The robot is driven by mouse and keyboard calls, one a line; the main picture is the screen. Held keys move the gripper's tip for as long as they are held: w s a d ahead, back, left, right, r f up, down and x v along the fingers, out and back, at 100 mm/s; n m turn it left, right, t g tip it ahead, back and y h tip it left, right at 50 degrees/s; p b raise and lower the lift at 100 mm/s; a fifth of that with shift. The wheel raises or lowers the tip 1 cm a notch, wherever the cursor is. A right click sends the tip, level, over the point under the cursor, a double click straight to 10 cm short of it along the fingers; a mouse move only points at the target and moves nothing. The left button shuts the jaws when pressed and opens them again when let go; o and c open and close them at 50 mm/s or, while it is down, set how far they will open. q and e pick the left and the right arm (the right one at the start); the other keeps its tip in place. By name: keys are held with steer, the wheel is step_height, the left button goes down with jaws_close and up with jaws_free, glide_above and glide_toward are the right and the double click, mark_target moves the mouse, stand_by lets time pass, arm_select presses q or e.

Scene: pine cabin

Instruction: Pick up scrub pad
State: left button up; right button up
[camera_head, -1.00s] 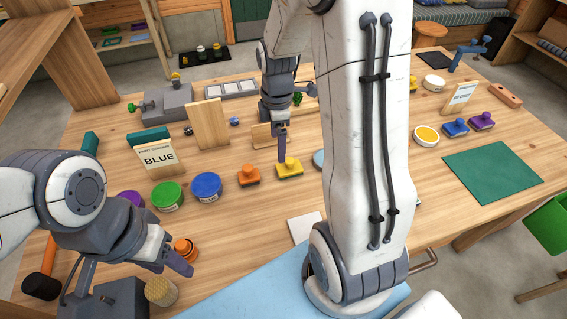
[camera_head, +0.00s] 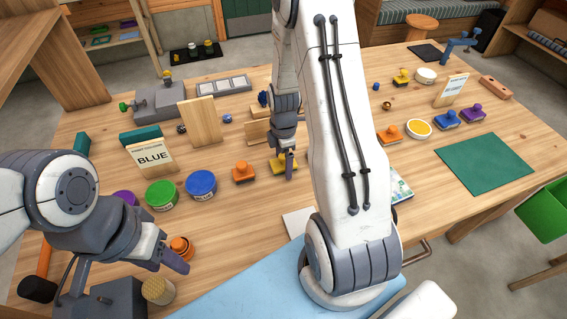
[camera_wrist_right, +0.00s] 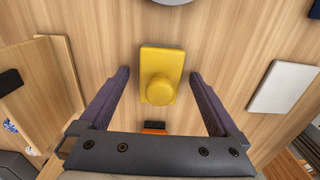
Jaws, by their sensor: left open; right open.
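A yellow pad with a round knob (camera_wrist_right: 161,75), which I take to be the scrub pad, lies on the wooden table. In the head view the yellow pad (camera_head: 278,166) is partly hidden by my right gripper (camera_head: 289,164). In the right wrist view my right gripper (camera_wrist_right: 160,80) is open, with one finger to each side of the pad and a visible gap on both sides. It holds nothing. My left gripper (camera_head: 174,260) is open at the near left, beside an orange round item (camera_head: 181,246).
An orange knobbed pad (camera_head: 245,173) lies just left of the yellow one. Blue (camera_head: 201,185) and green (camera_head: 161,194) tubs stand further left. An upright wooden board (camera_head: 202,124) is behind. A white tile (camera_wrist_right: 284,87) lies nearby. My right arm hides the table's middle.

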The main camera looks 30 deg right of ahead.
mark_target(283, 155)
steer(key=shift+f, duration=0.1)
steer(key=shift+c, duration=0.3)
steer(key=c, duration=1.4)
steer(key=shift+r, duration=0.6)
step_height(283, 155, up, 3)
steer(key=shift+w+f, duration=0.1)
steer(key=shift+f, duration=0.05)
steer(key=s+d+r, duration=0.1)
steer(key=d+r, duration=0.1)
steer(key=d, duration=0.1)
steer(key=s+d+r, duration=0.2)
steer(key=d, duration=0.2)
steer(key=s+d+r+b, duration=0.1)
steer(key=s+d+r, duration=0.1)
steer(key=d+r, duration=0.1)
steer(key=shift+s+d+r, duration=0.1)
steer(key=shift+s+d, duration=0.1)
steer(key=shift+d, duration=0.05)
